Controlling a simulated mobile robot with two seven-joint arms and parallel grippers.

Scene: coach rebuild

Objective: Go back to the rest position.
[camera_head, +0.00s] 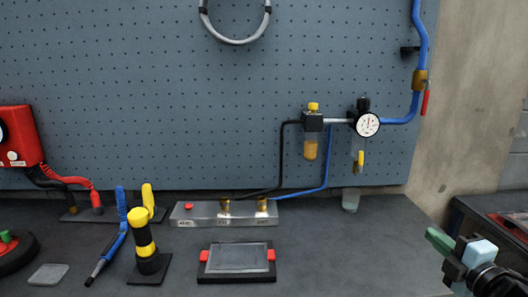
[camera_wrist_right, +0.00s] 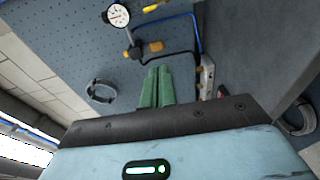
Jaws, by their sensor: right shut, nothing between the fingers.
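My right gripper (camera_head: 440,243) is at the right edge in the head view, past the right end of the workbench top. Its green fingers are together and hold nothing. They also show in the right wrist view (camera_wrist_right: 156,82), side by side and pointing toward the blue-grey pegboard (camera_wrist_right: 60,40). The gripper is apart from everything on the bench. My left gripper is not in either view.
A gauge (camera_head: 367,125) hangs on the pegboard. The bench's right front is clear.

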